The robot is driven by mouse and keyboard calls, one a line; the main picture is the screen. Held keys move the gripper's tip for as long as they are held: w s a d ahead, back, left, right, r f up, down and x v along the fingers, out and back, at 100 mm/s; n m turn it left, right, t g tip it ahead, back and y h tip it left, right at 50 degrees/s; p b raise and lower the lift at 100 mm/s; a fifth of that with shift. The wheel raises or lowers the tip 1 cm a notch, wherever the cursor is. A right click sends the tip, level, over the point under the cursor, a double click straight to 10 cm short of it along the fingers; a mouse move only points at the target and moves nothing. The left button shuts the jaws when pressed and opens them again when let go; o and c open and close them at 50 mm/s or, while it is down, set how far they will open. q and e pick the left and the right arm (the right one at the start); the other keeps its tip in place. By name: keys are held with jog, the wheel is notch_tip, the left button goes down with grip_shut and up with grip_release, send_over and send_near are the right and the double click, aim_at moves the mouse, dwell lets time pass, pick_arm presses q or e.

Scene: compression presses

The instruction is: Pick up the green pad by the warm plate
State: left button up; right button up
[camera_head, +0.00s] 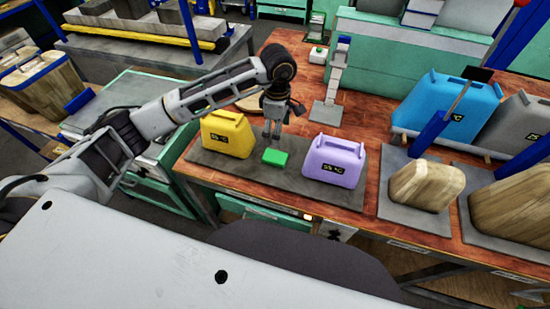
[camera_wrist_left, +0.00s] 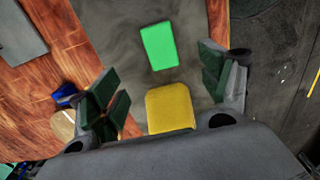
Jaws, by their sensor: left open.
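A small bright green pad (camera_head: 275,157) lies flat on a dark grey mat (camera_head: 290,185), between a yellow canister (camera_head: 227,133) and a purple canister (camera_head: 333,160). The purple canister's label reads about 55 °C; the yellow one's label is too small to read surely. My left gripper (camera_head: 272,134) hangs open above and just behind the pad, holding nothing. In the left wrist view, the pad (camera_wrist_left: 159,45) lies ahead of the open fingers (camera_wrist_left: 163,86), with the yellow canister (camera_wrist_left: 170,108) close between them. My right gripper is not in view.
A blue canister (camera_head: 450,105) and a grey canister (camera_head: 524,120) stand on the right of the wooden table (camera_head: 310,225). Wooden blocks (camera_head: 427,186) rest on grey plates beside blue levers. A grey stand (camera_head: 327,112) rises behind the mat.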

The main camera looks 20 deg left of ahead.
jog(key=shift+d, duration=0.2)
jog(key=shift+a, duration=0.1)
pick_arm(q)
send_over(277, 157)
notch_tip(277, 157, down, 7)
jog(key=shift+f+p, duration=0.15)
jog(key=shift+p, duration=0.3)
jog(key=shift+w+f, duration=0.1)
jog(key=shift+f, duration=0.55)
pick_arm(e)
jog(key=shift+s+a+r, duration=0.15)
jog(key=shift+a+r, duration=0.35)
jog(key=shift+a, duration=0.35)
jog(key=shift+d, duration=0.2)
